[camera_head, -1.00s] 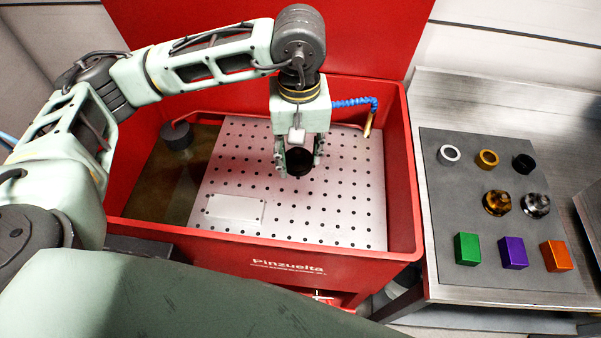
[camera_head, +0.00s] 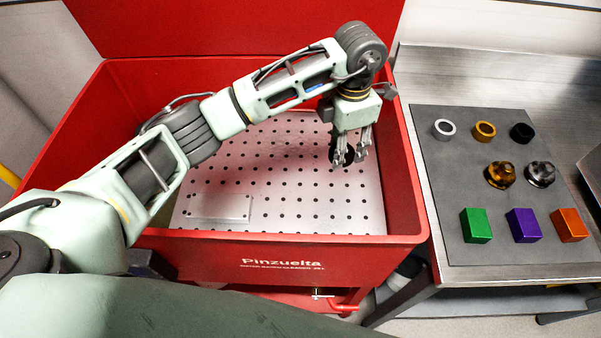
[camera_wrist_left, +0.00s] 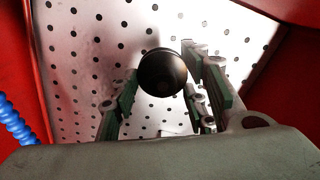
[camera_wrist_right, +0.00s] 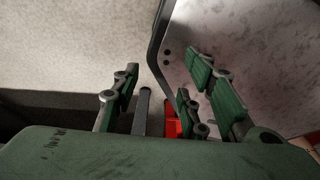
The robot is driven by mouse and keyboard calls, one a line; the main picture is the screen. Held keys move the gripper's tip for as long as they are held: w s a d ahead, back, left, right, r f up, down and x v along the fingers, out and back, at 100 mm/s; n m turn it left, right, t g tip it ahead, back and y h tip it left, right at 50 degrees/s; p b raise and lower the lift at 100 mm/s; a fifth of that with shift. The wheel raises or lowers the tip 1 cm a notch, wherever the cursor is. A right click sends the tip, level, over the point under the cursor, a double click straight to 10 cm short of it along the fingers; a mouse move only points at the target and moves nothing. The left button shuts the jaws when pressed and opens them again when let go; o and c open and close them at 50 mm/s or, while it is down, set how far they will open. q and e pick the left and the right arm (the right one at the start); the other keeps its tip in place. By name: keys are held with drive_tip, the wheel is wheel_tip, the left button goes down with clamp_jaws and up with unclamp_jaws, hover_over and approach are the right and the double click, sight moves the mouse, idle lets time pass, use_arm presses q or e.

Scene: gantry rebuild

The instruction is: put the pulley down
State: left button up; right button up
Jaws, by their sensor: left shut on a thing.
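My left gripper (camera_head: 352,158) hangs over the perforated metal plate inside the red tub, near the tub's right wall. It is shut on a dark round pulley (camera_head: 339,158), partly hidden by the fingers in the head view. In the left wrist view the black pulley (camera_wrist_left: 162,72) sits between the green-padded fingers of the left gripper (camera_wrist_left: 163,90), with the plate behind it. I cannot tell how high it is above the plate. My right gripper shows only in its own wrist view (camera_wrist_right: 165,95); its fingers are apart and nothing is between them.
The red tub (camera_head: 300,250) has raised walls around the perforated plate (camera_head: 270,205). Right of it, a metal bench carries a grey mat (camera_head: 445,180) with rings, bronze and steel round parts and coloured blocks. A blue hose (camera_wrist_left: 15,120) runs at the tub's left in the left wrist view.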

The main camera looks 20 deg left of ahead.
use_arm(q)
drive_tip(key=p, duration=0.2)
hover_over(300, 179)
wheel_tip(300, 179, down, 5)
drive_tip(key=shift+f, duration=0.15)
wheel_tip(300, 179, down, 4)
drive_tip(key=shift+r+p, duration=0.2)
drive_tip(key=shift+p, duration=0.3)
drive_tip(key=shift+f, duration=0.3)
use_arm(e)
drive_tip(key=r, duration=0.1)
drive_tip(key=d+r, duration=0.1)
drive_tip(key=r, duration=0.1)
drive_tip(key=shift+s+d+r, duration=0.1)
drive_tip(key=shift+d+r, duration=0.05)
drive_tip(key=shift+r, duration=0.1)
use_arm(q)
drive_tip(key=shift+f, duration=0.1)
use_arm(e)
drive_tip(key=shift+f, duration=0.1)
use_arm(q)
drive_tip(key=o, duration=0.9)
drive_tip(key=shift+f, duration=0.1)
drive_tip(key=o, duration=0.5)
use_arm(e)
drive_tip(key=shift+a, duration=0.3)
